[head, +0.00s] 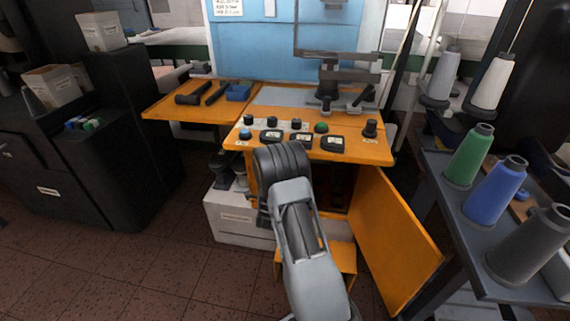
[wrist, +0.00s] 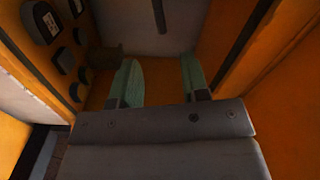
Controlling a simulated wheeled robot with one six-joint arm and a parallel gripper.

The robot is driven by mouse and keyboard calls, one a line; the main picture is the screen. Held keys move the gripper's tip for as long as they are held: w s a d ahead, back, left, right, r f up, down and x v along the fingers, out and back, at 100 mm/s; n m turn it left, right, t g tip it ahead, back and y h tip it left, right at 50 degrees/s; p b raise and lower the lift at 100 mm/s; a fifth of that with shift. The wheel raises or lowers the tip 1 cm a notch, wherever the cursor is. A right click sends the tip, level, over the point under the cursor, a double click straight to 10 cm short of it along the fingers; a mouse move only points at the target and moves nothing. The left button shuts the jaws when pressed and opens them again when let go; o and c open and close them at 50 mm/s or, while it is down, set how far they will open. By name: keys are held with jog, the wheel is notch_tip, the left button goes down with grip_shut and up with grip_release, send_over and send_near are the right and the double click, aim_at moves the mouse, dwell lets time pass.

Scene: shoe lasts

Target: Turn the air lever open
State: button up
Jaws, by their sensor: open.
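My gripper (wrist: 160,80) shows in the wrist view with its two greenish fingers apart and nothing between them. In the head view my own arm covers it, in front of the orange machine (head: 262,148). I cannot pick out the air lever for sure. A dark thin bar (wrist: 158,16) stands beyond the fingertips at the top of the wrist view, apart from them; I cannot tell whether it is the lever. The console has a black knob (head: 370,128) at its right end and a green button (head: 321,127).
An orange door (head: 393,245) stands open at the lower right of the machine. A shelf (head: 440,168) with thread cones is to the right. A black cabinet (head: 60,165) stands at the left. Dark tools and a blue tray (head: 238,92) lie on the orange side table. Floor at left is clear.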

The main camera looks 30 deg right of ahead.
jog(key=b+x, duration=0.1)
jog(key=x, duration=1)
jog(key=shift+w, duration=0.15)
jog(key=shift+f, duration=0.1)
jog(key=shift+c, duration=0.4)
grip_shut()
